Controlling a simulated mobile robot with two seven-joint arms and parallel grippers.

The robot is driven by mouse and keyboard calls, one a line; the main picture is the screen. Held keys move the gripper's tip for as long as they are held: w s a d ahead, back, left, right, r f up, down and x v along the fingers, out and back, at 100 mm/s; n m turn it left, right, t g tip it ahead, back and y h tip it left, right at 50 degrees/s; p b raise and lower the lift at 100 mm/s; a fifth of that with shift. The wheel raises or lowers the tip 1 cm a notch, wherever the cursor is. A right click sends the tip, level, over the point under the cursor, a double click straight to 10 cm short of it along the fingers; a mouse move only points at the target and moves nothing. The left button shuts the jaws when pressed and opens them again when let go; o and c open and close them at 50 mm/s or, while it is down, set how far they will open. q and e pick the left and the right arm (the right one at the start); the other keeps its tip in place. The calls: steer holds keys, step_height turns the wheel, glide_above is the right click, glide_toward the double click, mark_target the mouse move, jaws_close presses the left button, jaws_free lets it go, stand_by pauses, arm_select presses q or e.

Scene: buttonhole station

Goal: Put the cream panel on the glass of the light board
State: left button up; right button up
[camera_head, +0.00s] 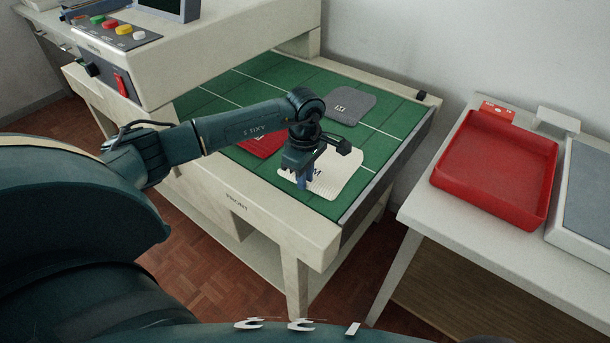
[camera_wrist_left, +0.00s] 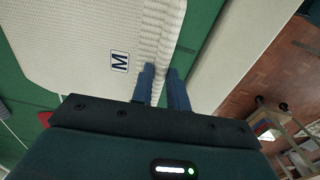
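The cream panel (camera_head: 338,180), ribbed and marked with an M, lies on the green table top near its front right corner. It also shows in the left wrist view (camera_wrist_left: 90,45), with its ribbed edge by my fingers. My left gripper (camera_head: 303,183) points down at the panel's near edge and covers part of it. In the left wrist view its two blue fingers (camera_wrist_left: 161,72) stand a small gap apart, with the ribbed edge showing between them. I see no clear grip. The light board (camera_head: 590,195), with grey glass in a white frame, is at the far right, partly cut off.
A grey panel (camera_head: 350,104) and a red panel (camera_head: 262,144) lie on the green top (camera_head: 392,165). A red tray (camera_head: 497,206) stands left of the light board on the white side table (camera_head: 470,237). A floor gap separates the tables. The machine head (camera_head: 215,50) overhangs at left.

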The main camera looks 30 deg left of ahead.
arm_select(q)
steer(key=shift+c, duration=1.3)
steer(key=shift+r+p, duration=1.6)
steer(key=shift+r, duration=0.95)
